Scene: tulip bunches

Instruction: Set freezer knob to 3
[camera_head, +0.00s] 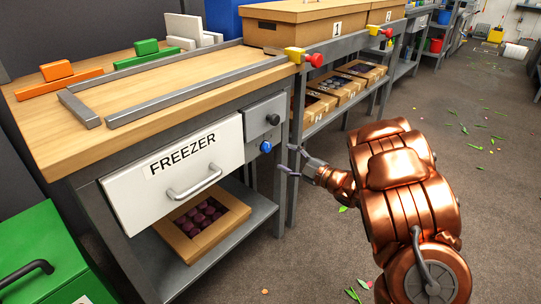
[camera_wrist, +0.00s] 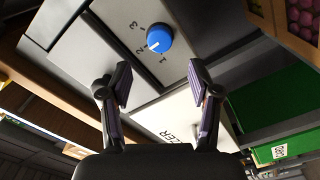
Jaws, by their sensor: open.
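The blue freezer knob (camera_head: 266,147) sits on the grey panel right of the white drawer front (camera_head: 175,172) labelled FREEZER. In the wrist view the knob (camera_wrist: 160,39) has a white pointer mark and the numbers 1, 2 and 3 around it. The mark points towards the side of 1 and 2; I cannot tell exactly where. My gripper (camera_head: 290,161) is open and empty, just right of the knob in the head view. In the wrist view its two fingers (camera_wrist: 158,84) are apart, with the knob beyond and between their tips, not touched.
A dark knob (camera_head: 273,119) is on the panel above the blue one. The drawer handle (camera_head: 195,183) sticks out to the left. A wooden worktop (camera_head: 60,130) overhangs above. A green bin (camera_head: 45,255) stands at lower left. The floor at right is mostly clear, with scattered leaves.

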